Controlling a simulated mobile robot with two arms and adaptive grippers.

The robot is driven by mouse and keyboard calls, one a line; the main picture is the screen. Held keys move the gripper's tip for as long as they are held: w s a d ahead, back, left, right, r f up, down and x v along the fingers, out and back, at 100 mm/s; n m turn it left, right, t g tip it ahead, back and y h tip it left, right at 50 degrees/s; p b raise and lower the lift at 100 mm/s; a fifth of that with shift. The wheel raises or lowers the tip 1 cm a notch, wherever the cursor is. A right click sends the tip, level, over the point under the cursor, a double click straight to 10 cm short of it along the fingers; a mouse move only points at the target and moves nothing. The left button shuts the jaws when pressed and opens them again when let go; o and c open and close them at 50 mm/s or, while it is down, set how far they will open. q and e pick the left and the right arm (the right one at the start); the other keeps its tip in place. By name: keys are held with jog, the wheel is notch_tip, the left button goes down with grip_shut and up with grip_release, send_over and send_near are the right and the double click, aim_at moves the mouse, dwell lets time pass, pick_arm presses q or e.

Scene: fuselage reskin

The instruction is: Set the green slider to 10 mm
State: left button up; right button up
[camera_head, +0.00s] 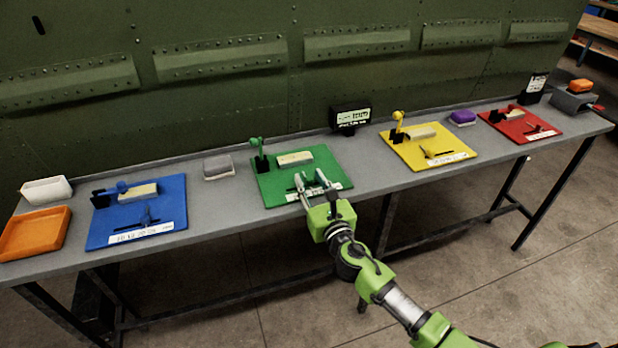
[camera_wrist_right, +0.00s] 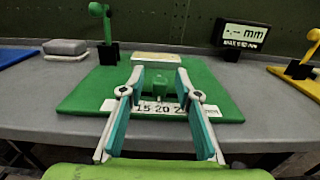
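The green board (camera_head: 264,191) lies on the bench. It carries a green lever on a black block (camera_head: 261,162), a pale block (camera_head: 295,159) and a white number scale (camera_head: 336,188) along its front edge. My right gripper (camera_head: 311,182) is over the front of this board, its fingers apart. In the right wrist view the green slider (camera_wrist_right: 158,84) stands between the open fingers (camera_wrist_right: 160,74), with a gap visible on each side. The scale (camera_wrist_right: 158,107) shows 15, 20 and a partly hidden number; its left part is behind a finger. The slider's exact setting cannot be read. My left gripper is out of view.
A black display (camera_wrist_right: 242,35) behind the board shows dashes and "mm". Blue (camera_head: 101,226), yellow (camera_head: 464,151) and red (camera_head: 498,127) boards stand along the bench. A grey block (camera_head: 218,167) lies left of the green board. An orange tray (camera_head: 35,233) is at far left.

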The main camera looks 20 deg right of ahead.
aim_at(291, 189)
jog(key=shift+w, duration=0.75)
grip_shut()
jog(key=shift+s+a, duration=0.15)
jog(key=shift+a, duration=2.3)
jog(key=shift+c, duration=1.9)
grip_release()
jog(key=o, duration=0.4)
jog(key=shift+a, duration=0.1)
